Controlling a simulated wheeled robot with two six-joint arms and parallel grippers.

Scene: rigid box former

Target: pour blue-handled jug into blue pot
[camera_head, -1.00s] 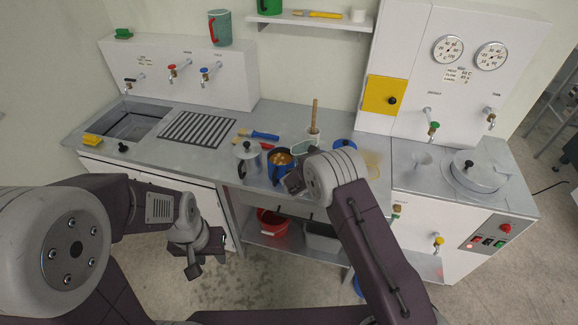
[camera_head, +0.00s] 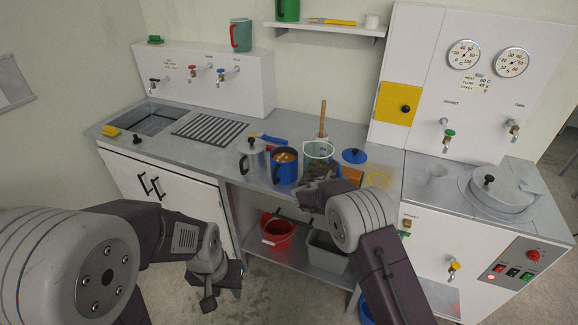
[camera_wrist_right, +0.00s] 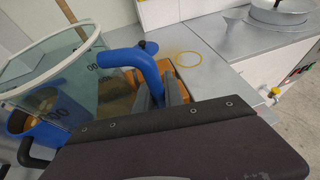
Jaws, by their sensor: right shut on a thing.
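The clear jug (camera_head: 318,150) is just right of the blue pot in the head view. Its blue handle (camera_wrist_right: 138,62) is between the fingers of my right gripper (camera_wrist_right: 163,92), which is shut on it. The jug looks about upright; a slight tilt is hard to judge. Dark numbers mark its glass, and its contents are unclear. The blue pot (camera_head: 284,170) stands on the counter with orange-brown stuff inside; its rim shows partly behind the jug in the right wrist view (camera_wrist_right: 45,135). My left gripper (camera_head: 218,288) hangs low in front of the cabinet, empty, its opening unclear.
A metal pot (camera_head: 253,160) stands left of the blue pot. Behind the jug is a wooden-handled tool (camera_head: 323,118). A drain grid (camera_head: 208,129) is on the left counter.

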